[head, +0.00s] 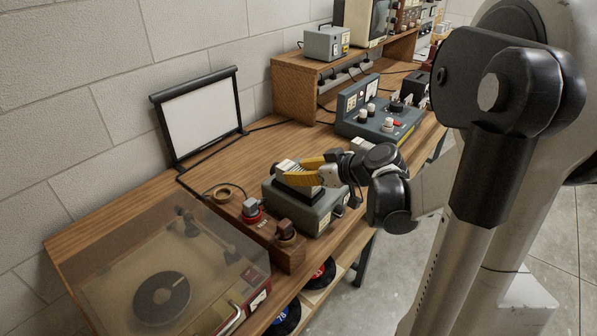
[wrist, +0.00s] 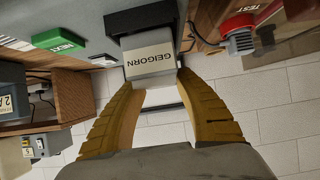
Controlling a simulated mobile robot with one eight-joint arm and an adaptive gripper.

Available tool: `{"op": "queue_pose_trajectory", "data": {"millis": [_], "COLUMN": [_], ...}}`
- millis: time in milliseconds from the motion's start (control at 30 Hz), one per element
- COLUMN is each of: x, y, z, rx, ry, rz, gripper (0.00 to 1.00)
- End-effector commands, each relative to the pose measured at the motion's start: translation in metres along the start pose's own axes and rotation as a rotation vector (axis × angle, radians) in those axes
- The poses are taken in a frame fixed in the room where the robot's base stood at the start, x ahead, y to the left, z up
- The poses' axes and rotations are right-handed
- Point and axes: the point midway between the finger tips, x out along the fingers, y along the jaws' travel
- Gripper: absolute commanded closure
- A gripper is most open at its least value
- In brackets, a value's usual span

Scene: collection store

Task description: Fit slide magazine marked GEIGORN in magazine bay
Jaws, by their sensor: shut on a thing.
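The slide magazine marked GEIGORN (wrist: 150,62) is a pale grey block with dark lettering, upside down in the wrist view. My gripper (wrist: 152,84) has its yellow fingers shut on its two sides. In the head view my gripper (head: 302,172) is over the top of a grey-green projector-like unit (head: 314,220), and the magazine's pale ribbed top (head: 287,166) shows by the fingertips. A black frame (wrist: 140,19), seemingly the bay's edge, lies at the magazine's far end in the wrist view. I cannot tell how deep the magazine sits; the fingers hide part of the bay.
A wooden block with plugs (head: 246,222) stands close left of the unit. A covered record player (head: 165,275) is at the front left. A white screen (head: 202,118) stands behind, and a control box (head: 377,115) to the right. Green NEXT (wrist: 66,40) and red TEST (wrist: 237,27) parts flank the magazine.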

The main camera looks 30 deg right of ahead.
Motion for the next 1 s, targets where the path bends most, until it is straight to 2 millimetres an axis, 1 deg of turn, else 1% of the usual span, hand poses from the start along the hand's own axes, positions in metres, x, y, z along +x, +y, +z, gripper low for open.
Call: {"op": "queue_pose_trajectory", "data": {"millis": [233, 800, 833, 1000], "x": [0.001, 0.006, 0.006, 0.006], "y": [0.0, 0.0, 0.0, 0.0], "z": [0.001, 0.012, 0.011, 0.011], "rx": [0.0, 0.0, 0.0, 0.0], "ry": [0.0, 0.0, 0.0, 0.0], "rz": [0.0, 0.0, 0.0, 0.0], "gripper": [0.96, 0.96, 0.55, 0.54]}}
